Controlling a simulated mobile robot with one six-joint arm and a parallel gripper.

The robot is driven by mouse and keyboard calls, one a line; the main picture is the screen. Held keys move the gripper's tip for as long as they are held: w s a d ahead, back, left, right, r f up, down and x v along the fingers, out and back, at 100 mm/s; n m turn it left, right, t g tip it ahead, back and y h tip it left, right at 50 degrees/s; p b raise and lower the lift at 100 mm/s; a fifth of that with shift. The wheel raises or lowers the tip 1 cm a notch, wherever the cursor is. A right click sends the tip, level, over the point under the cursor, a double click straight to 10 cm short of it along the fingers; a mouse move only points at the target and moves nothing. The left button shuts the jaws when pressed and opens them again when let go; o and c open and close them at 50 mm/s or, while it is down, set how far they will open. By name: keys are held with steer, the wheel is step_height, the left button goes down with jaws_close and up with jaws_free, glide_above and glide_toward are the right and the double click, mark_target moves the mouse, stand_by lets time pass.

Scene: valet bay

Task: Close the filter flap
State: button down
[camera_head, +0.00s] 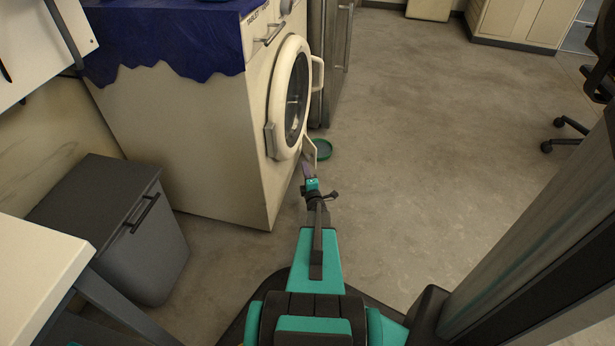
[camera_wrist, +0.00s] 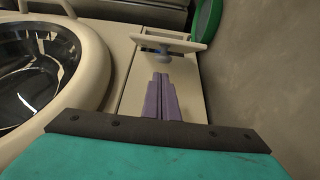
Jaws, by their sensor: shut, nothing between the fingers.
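The filter flap (camera_wrist: 172,39) is a small cream panel low on the front of the washing machine (camera_head: 190,125), below its round door. In the wrist view it stands open, sticking out from the machine front, with a grey-blue round part behind its near side. The flap also shows in the head view (camera_head: 310,152), just beyond my gripper. My gripper (camera_head: 307,167) is shut and empty. Its purple fingers also show in the wrist view (camera_wrist: 161,84), pointing toward the flap with a small apparent gap; I cannot tell whether they touch anything.
The round door (camera_head: 290,97) of the machine is shut, its handle at the right. A green round dish (camera_head: 322,149) lies on the floor beyond the flap. A grey bin (camera_head: 115,225) stands at the left.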

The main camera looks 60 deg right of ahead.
steer(key=shift+b+x, duration=0.65)
steer(key=shift+x, duration=1.7)
steer(key=shift+w+a+t, duration=0.15)
steer(key=shift+w+t, duration=0.05)
steer(key=shift+t, duration=0.1)
steer(key=shift+s+n+y, duration=0.1)
steer(key=shift+n+y, duration=0.2)
